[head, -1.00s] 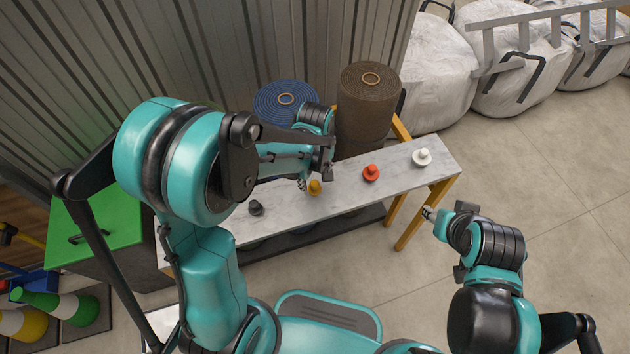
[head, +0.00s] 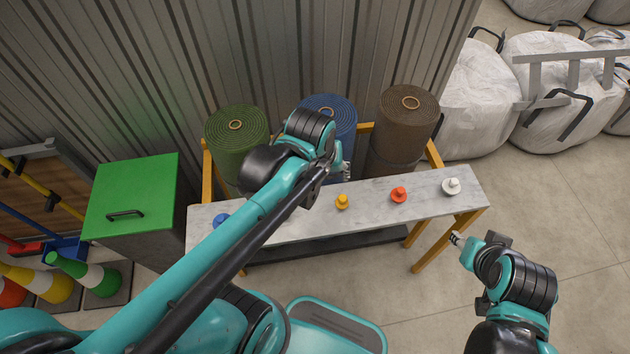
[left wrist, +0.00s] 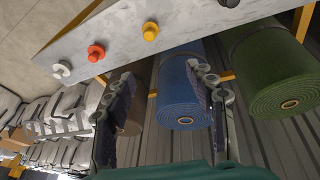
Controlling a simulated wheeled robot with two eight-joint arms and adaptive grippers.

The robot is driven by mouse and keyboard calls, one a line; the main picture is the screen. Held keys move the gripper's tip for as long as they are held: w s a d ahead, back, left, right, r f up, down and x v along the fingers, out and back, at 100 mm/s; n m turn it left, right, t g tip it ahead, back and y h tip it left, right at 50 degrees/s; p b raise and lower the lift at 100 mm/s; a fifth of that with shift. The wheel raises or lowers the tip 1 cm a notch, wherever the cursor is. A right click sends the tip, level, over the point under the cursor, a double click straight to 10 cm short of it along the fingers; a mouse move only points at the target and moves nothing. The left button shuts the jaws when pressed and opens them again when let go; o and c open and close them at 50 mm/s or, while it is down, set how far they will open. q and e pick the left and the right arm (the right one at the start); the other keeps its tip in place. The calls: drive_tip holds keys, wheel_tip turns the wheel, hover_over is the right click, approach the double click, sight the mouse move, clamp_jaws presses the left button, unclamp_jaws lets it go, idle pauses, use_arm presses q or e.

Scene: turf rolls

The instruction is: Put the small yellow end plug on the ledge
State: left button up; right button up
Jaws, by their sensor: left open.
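The small yellow end plug (head: 342,202) stands upright on the pale grey, marble-like ledge (head: 300,222), with nothing holding it. It also shows in the left wrist view (left wrist: 150,32). My left gripper (head: 342,171) is beyond the plug in the head view, near the blue roll, and apart from the plug. In the left wrist view its two fingers (left wrist: 162,80) are spread wide with nothing between them. My right gripper (head: 457,239) is off the ledge's front right end; its jaws are too small to read.
A red plug (head: 399,194) and a white plug (head: 451,186) stand right of the yellow one, a blue plug (head: 221,220) at the left end. Green (head: 236,140), blue (head: 330,112) and brown (head: 408,115) rolls stand behind. My left arm covers part of the ledge.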

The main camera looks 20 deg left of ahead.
use_arm(q)
drive_tip(key=shift+s+a+r+m+t, duration=0.2)
drive_tip(key=shift+s+a+m+t, duration=0.1)
drive_tip(key=shift+s+m+t, duration=0.35)
drive_tip(key=shift+s+a+r+m+t, duration=0.25)
drive_tip(key=shift+s+a+m+t, duration=0.15)
drive_tip(key=shift+s+m, duration=0.45)
drive_tip(key=shift+s+a+r+m+t, duration=0.25)
drive_tip(key=shift+s+m+t, duration=0.3)
drive_tip(key=shift+s+m, duration=0.2)
